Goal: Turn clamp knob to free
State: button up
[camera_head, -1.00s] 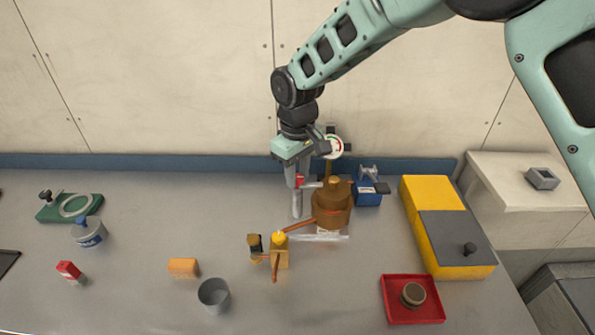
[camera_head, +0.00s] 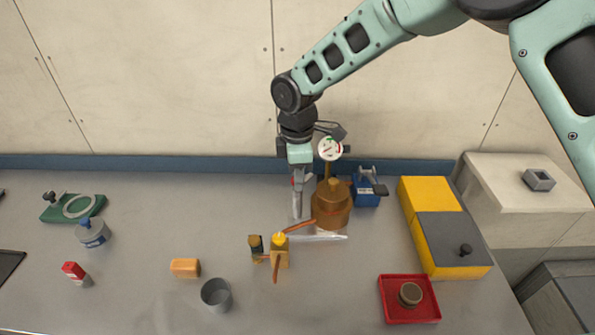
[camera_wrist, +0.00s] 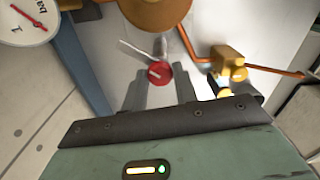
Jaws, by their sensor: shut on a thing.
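The red clamp knob (camera_wrist: 158,72) shows in the wrist view, with a pale mark on its face and a thin pale bar reaching up and left from it. My gripper (camera_wrist: 160,82) is shut on the knob, one grey finger on each side. In the head view my gripper (camera_head: 298,205) points down, just left of the brown pot-like body (camera_head: 331,207). The knob is mostly hidden there by the fingers.
A white dial gauge (camera_head: 330,149) stands right behind my wrist. Copper pipes run from the brown body to a brass valve block (camera_head: 280,257). A blue device (camera_head: 367,190) and a yellow-and-grey box (camera_head: 445,228) stand right.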

jog(key=n+p, duration=0.1)
jog(key=n, duration=0.2)
jog(key=shift+r+n, duration=0.15)
jog(key=shift+n, duration=0.25)
jog(key=shift+a+n+p, duration=0.1)
jog(key=shift+n+p, duration=0.35)
jog(key=shift+n, duration=1.35)
jog(key=o, duration=1)
jog(key=shift+c, duration=0.2)
notch_tip(320, 180, up, 17)
jog(key=b, duration=0.3)
jog(key=shift+r, duration=0.15)
